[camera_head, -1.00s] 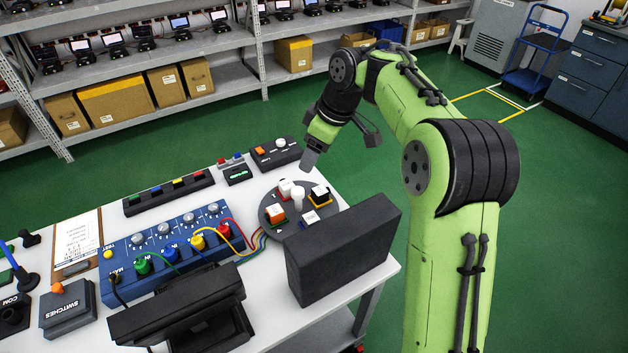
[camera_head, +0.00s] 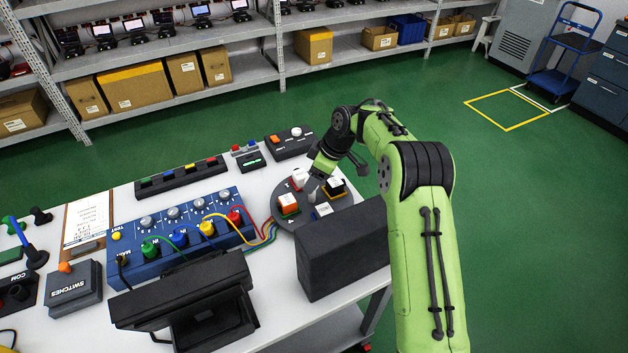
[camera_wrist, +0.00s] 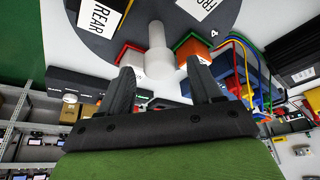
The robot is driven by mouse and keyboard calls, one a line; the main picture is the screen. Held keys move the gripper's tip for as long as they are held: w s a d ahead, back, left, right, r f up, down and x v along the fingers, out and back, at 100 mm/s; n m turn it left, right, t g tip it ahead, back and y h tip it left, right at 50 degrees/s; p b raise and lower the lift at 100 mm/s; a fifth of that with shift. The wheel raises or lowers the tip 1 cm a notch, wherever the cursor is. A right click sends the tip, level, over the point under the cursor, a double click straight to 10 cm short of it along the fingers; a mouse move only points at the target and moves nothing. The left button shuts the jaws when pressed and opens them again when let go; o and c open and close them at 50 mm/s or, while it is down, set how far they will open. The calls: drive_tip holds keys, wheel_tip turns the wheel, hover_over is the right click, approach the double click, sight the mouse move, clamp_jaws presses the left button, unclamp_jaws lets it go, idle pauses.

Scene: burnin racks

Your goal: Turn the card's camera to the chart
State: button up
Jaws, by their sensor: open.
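A dark grey round turntable (camera_head: 345,203) sits near the right end of the white table. I cannot pick out the card's camera or the chart.
A tall dark panel (camera_head: 345,250) stands in front of the turntable. A blue box with knobs and coloured cables (camera_head: 172,240) lies left of it. A dark box with an orange button (camera_head: 290,141) stands behind. A dark screen-like unit (camera_head: 185,290) is at the front.

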drive_tip(key=shift+w+a+f, duration=0.1)
drive_tip(key=shift+a+f, duration=0.1)
drive_tip(key=shift+f, duration=0.3)
clamp_jaws()
